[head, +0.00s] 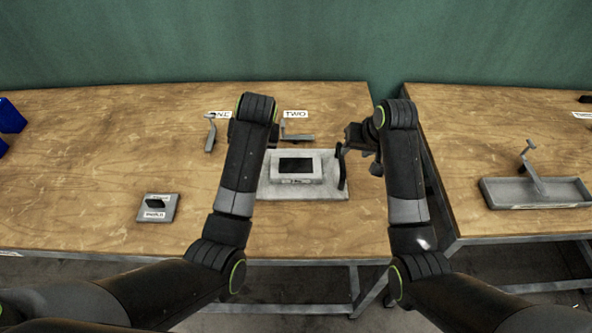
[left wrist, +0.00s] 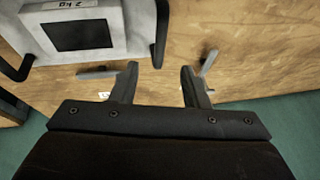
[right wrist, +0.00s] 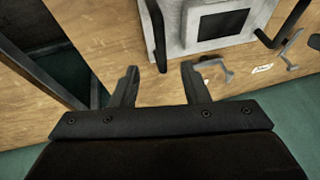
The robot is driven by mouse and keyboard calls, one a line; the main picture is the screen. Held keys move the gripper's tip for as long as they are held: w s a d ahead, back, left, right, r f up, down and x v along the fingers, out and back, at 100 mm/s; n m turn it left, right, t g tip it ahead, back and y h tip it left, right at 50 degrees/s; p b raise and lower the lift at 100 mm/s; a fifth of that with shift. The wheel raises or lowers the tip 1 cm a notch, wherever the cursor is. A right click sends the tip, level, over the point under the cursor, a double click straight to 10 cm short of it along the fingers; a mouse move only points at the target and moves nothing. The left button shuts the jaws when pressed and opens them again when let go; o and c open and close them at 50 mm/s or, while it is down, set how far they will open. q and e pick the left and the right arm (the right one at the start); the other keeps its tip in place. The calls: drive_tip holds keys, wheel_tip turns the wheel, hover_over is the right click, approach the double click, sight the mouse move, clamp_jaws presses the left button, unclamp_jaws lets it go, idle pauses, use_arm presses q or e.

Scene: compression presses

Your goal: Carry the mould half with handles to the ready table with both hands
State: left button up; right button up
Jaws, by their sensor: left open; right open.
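The mould half, a grey plate (head: 310,190) with a raised block and dark cavity, lies on the left wooden table. Its right black handle (head: 341,167) stands beside my right gripper (head: 352,135), which is open. In the right wrist view, that handle (right wrist: 154,30) ends between the open fingertips (right wrist: 158,70). My left forearm hides the left handle in the head view. The left wrist view shows this handle (left wrist: 161,30) just ahead of my open left gripper (left wrist: 159,70). I cannot tell whether either handle lies within the fingers' depth.
A second wooden table (head: 480,130) stands right, across a narrow gap, with a grey tray (head: 535,192) on it. I cannot read which table is the ready one. A small handled block (head: 157,208), brackets and a TWO label (head: 295,114) lie on the left table.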

sight(342, 160)
use_arm(q)
drive_tip(key=x, duration=1.3)
drive_tip(key=shift+w+a+f, duration=0.1)
drive_tip(key=shift+w+f, duration=0.05)
drive_tip(key=shift+f, duration=0.1)
use_arm(e)
drive_tip(key=x, duration=1.3)
drive_tip(key=shift+w+a+f, duration=0.1)
drive_tip(key=shift+w+f, duration=0.05)
drive_tip(key=shift+f, duration=0.05)
use_arm(q)
drive_tip(key=shift+c, duration=0.3)
use_arm(e)
drive_tip(key=shift+c, duration=0.2)
use_arm(q)
clamp_jaws()
use_arm(e)
clamp_jaws()
use_arm(q)
drive_tip(key=shift+w+r, duration=0.15)
drive_tip(key=shift+w, duration=0.05)
use_arm(e)
drive_tip(key=shift+w+r, duration=0.15)
drive_tip(key=shift+w, duration=0.05)
